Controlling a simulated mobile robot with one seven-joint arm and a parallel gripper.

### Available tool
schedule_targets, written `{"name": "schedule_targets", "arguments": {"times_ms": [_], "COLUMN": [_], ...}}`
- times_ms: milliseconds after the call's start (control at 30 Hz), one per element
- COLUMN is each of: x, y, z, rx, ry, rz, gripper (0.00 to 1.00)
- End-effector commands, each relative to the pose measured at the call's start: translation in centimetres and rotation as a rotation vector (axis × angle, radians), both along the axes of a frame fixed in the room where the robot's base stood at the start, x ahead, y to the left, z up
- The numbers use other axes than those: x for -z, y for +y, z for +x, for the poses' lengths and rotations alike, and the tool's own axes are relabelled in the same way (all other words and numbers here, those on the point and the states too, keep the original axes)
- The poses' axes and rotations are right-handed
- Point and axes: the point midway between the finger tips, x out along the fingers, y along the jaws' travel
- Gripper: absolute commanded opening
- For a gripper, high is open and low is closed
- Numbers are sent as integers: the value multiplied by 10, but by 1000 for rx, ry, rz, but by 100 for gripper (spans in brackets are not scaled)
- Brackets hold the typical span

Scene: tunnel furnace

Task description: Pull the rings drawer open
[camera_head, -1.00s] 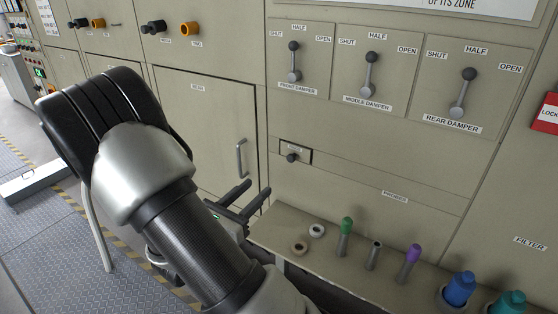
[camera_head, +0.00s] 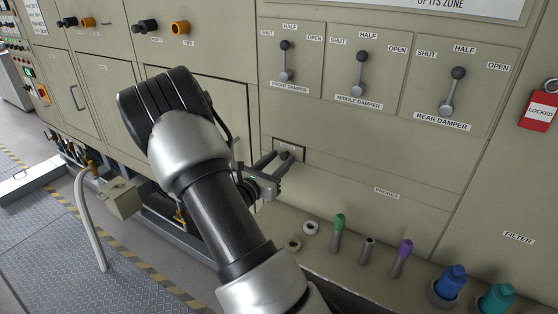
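The rings drawer (camera_head: 298,153) is a small, narrow front in the beige panel, below the front damper. It looks closed, flush with the panel. Its small dark knob (camera_head: 287,154) is partly hidden by my gripper. My gripper (camera_head: 283,157) is at the drawer front, its two dark fingers apart and pointing at the panel. The fingertips appear to lie on either side of the knob. I cannot tell whether they touch it.
Three damper levers (camera_head: 361,75) are above. A large door (camera_head: 215,100) is to the left.

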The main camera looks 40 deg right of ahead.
Motion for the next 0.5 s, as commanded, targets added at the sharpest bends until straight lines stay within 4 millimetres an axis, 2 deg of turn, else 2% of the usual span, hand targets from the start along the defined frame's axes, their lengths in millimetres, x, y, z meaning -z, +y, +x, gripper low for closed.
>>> {"name": "schedule_targets", "arguments": {"times_ms": [200, 433, 500], "x": [0, 0, 0], "y": [0, 0, 0], "z": [0, 0, 0], "rx": [0, 0, 0], "ry": [0, 0, 0], "rz": [0, 0, 0], "gripper": [39, 0, 0]}}
